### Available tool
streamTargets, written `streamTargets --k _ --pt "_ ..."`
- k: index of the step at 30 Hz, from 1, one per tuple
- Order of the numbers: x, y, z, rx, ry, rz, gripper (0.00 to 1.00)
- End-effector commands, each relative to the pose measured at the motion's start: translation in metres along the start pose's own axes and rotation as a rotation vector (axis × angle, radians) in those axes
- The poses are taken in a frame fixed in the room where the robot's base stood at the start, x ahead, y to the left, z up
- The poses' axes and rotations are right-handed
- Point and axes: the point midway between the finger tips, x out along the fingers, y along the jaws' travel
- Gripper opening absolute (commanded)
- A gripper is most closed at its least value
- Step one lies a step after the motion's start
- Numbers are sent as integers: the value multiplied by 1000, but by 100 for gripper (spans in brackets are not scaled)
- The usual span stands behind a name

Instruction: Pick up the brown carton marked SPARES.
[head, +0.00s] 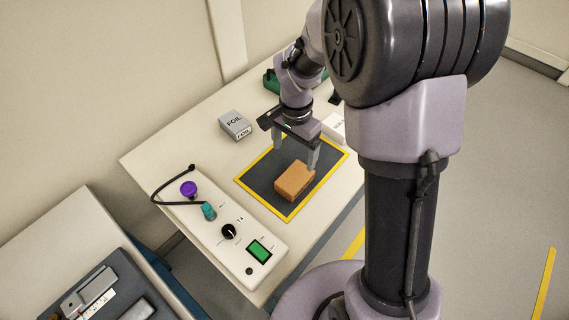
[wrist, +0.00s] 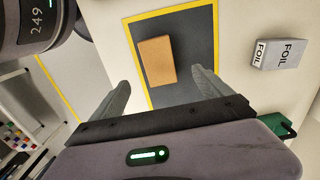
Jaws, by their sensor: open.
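A brown carton (head: 294,181) lies on a dark mat with a yellow border (head: 256,161) on the white table. No SPARES marking can be read on the faces in view. In the wrist view the carton (wrist: 157,61) lies ahead of the fingertips, between their lines but apart from them. My gripper (head: 294,156) is open and empty, above the mat close to the carton. In the wrist view its two fingers (wrist: 160,78) are spread wide. In the head view one finger stands behind the carton's right side, and I cannot tell the exact gap.
A grey FOIL box (head: 235,125) stands on the table left of the mat. A white control panel (head: 228,230) with a purple knob, a cable and a green screen lies in front. A green object (head: 271,81) and a white box (head: 334,127) sit beyond my gripper.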

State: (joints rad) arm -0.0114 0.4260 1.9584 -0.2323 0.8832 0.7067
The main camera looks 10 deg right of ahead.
Motion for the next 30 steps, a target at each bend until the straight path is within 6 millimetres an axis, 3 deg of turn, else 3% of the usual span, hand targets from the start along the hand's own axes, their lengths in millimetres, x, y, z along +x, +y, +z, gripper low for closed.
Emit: streamTargets --k 1,6,13,19,26,30 --pt "23 1 0 -1 -2 3 89" --pt "65 0 0 -1 -1 1 89" --pt "86 2 -1 -2 0 0 89" --pt "126 5 -4 -2 -1 1 89" --pt "128 4 -4 -2 0 -1 89" --pt "127 4 -4 -2 0 -1 62"
